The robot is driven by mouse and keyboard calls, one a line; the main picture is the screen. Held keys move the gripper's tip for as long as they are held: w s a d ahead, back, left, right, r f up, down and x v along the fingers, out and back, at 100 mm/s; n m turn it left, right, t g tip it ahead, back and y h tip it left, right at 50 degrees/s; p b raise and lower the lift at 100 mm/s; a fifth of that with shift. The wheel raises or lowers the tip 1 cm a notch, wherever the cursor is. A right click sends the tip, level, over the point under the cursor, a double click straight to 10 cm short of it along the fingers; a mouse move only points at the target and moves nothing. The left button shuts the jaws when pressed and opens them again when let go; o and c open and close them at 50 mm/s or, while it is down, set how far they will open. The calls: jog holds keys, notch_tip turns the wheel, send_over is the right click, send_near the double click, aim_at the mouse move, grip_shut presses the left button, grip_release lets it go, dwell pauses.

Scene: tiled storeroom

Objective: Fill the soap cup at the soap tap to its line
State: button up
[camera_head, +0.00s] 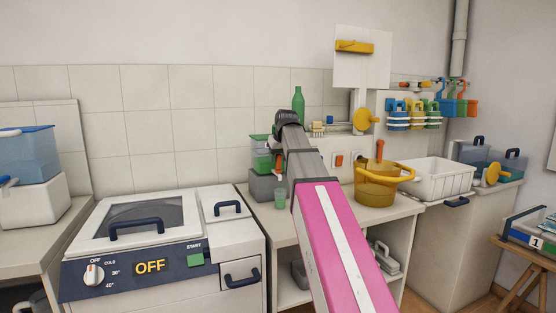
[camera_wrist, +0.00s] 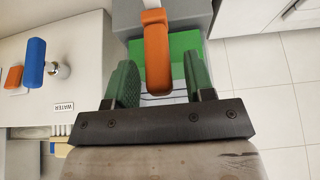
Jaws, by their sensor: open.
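The soap tank (camera_head: 261,150), a clear box with green liquid, stands on a grey block (camera_head: 262,186) on the middle counter. An orange tap lever (camera_wrist: 157,50) shows between my gripper's two green fingers (camera_wrist: 161,85) in the wrist view. My gripper is open, with a gap visible on each side of the lever. A small pale green cup (camera_head: 280,198) stands upright on the counter in front of the grey block, below the tank. Its line and fill level are too small to tell. In the head view my arm hides part of the tank and tap.
A washer (camera_head: 150,240) marked OFF stands to the left. A green bottle (camera_head: 298,103) stands behind my arm. A yellow bucket (camera_head: 375,187) and a white basket (camera_head: 440,180) are to the right. In the wrist view, a blue knob (camera_wrist: 35,62) is near a WATER label (camera_wrist: 64,106).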

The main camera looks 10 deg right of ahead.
jog(key=v, duration=1)
jog(key=shift+s, duration=0.1)
jog(key=c, duration=0.7)
jog(key=shift+s+d+n, duration=0.1)
jog(key=shift+s+n, duration=0.05)
jog(key=shift+n, duration=0.35)
grip_shut()
jog(key=s+d+n, duration=0.1)
jog(key=s+n, duration=0.5)
jog(key=n, duration=1.1)
jog(key=w+a+f, duration=0.1)
jog(key=w+f, duration=0.6)
jog(key=f, duration=0.1)
jog(key=shift+w+a+f+g, duration=0.2)
jog(key=shift+g, duration=0.1)
